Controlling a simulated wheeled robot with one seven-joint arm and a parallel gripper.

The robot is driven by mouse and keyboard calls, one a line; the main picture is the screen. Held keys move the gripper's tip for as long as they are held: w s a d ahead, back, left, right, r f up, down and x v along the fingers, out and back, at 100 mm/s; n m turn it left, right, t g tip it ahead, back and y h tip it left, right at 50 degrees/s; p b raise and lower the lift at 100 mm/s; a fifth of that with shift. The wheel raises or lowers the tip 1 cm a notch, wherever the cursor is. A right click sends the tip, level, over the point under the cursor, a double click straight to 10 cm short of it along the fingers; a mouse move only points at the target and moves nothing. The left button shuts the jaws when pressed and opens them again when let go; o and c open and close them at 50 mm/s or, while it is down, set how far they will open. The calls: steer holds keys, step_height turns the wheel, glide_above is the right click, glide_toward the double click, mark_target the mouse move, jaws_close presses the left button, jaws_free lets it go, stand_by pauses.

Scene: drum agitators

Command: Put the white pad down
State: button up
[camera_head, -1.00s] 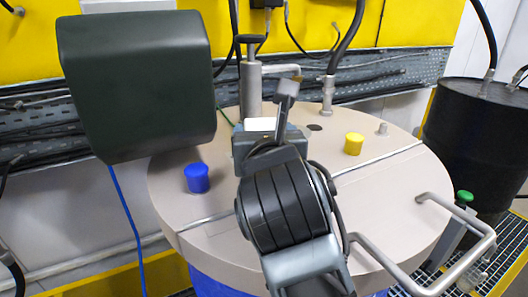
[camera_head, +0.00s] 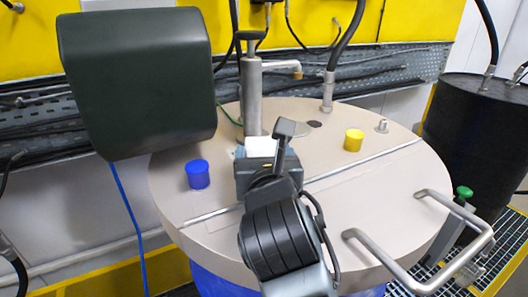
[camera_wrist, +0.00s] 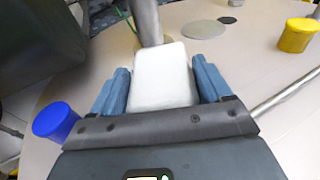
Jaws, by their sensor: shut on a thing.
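The white pad (camera_wrist: 163,78) sits between the two blue-grey fingers of my gripper (camera_wrist: 165,85) in the wrist view. My gripper is shut on it. In the head view the white pad (camera_head: 261,147) shows as a small white patch at the front of my gripper (camera_head: 252,148), over the beige drum lid. Just beyond the pad stands a grey metal post. From these views I cannot tell whether the pad touches the lid.
The beige lid (camera_head: 375,190) has a blue cap (camera_head: 197,174) to the left and a yellow cap (camera_head: 353,140) to the right. A metal post (camera_head: 251,95) rises behind my gripper. A dark box (camera_head: 138,85) hangs at the left. A handle rail (camera_head: 395,275) sticks out front right.

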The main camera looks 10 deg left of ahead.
steer(key=shift+f, duration=0.15)
steer(key=o, duration=1)
steer(key=shift+c, duration=0.2)
steer(key=shift+r, duration=0.3)
steer(key=v, duration=0.4)
steer(key=b+v, duration=0.1)
steer(key=v, duration=0.3)
steer(key=b+v, duration=0.1)
steer(key=v, duration=0.3)
steer(key=shift+s+r, duration=0.1)
steer(key=shift+r, duration=0.2)
stand_by(1.8)
